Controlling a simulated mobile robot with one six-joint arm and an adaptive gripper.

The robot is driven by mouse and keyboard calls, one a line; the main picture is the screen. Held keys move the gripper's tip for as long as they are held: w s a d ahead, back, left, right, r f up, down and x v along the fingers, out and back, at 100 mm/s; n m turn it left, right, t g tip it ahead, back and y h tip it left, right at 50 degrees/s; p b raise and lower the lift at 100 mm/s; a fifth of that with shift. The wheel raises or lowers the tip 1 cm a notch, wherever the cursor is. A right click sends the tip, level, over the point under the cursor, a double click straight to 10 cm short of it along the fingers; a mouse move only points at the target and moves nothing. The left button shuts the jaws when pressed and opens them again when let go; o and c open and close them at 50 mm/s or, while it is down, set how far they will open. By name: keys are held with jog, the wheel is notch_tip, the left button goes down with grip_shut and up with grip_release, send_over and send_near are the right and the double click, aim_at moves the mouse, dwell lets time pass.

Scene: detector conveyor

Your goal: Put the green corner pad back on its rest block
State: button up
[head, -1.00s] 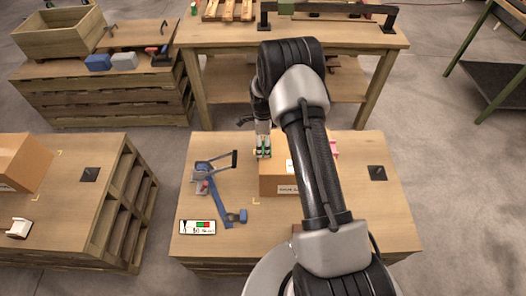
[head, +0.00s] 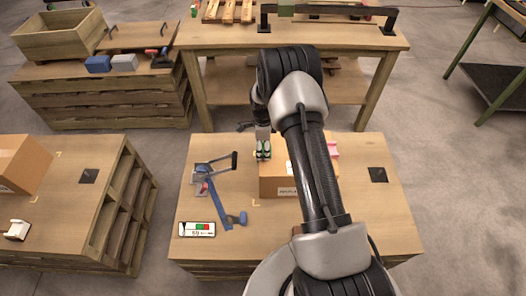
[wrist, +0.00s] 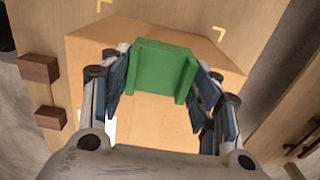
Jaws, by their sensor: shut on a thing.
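The green corner pad (wrist: 155,68) is an angled piece with side flanges. My gripper (wrist: 160,85) is shut on it, with fingers on both its sides in the wrist view. In the head view my gripper (head: 263,153) is at the left back part of the cardboard box (head: 278,187), and a little green of the pad shows there. The box lies under the pad in the wrist view (wrist: 165,128); I cannot tell whether they touch. Two brown wooden blocks (wrist: 40,69) (wrist: 50,117) are at the left of the wrist view; I cannot tell whether either is the rest block.
A blue strapping tool (head: 213,170) with a strap and a small display panel (head: 197,229) are left of the box. A pink piece (head: 333,149) shows right of my arm. A dark plate (head: 378,174) lies farther right. The table's front right (head: 385,225) is clear.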

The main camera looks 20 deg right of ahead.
jog(key=shift+c, duration=0.9)
jog(key=shift+r, duration=0.1)
